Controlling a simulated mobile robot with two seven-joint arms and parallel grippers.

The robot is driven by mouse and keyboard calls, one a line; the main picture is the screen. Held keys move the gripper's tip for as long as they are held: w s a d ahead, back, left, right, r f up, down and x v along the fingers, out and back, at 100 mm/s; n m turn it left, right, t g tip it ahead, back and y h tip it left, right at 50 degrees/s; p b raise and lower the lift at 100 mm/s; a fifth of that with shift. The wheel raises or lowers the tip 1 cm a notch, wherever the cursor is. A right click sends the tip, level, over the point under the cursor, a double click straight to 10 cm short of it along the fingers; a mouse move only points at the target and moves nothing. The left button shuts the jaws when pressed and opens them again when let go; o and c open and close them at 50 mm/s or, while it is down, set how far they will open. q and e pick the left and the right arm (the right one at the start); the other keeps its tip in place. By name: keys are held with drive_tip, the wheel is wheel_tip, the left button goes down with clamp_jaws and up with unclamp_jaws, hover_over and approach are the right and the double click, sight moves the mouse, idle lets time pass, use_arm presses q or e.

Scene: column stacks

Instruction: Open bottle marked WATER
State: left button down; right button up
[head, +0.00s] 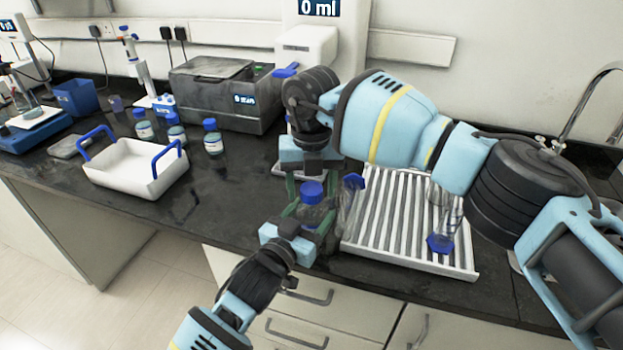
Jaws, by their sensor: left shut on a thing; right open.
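A bottle with a blue cap (312,192) stands at the front edge of the bench, in the middle of the head view. My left gripper (308,222) comes from below and is shut on the bottle's body. My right gripper (310,176) is above the bottle, pointing down and open, with its fingers around or close to the cap; I cannot tell whether they touch it. The bottle's label is hidden, so I cannot read WATER. The cap appears to be on the bottle.
A white drying rack (405,225) with glassware lies just right of the bottle. A white tray with blue handles (130,172) and several blue-capped bottles (213,140) are at left. A grey machine (222,95) stands behind. Dark bench left of the bottle is clear.

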drive_tip(key=shift+c, duration=0.4)
drive_tip(key=c, duration=0.9)
drive_tip(key=n, duration=0.6)
drive_tip(key=shift+n, duration=0.3)
drive_tip(key=shift+c, duration=0.2)
drive_tip(key=n, duration=0.6)
drive_tip(key=shift+r, duration=0.5)
drive_tip(key=shift+r, duration=0.65)
drive_tip(key=shift+r, duration=0.1)
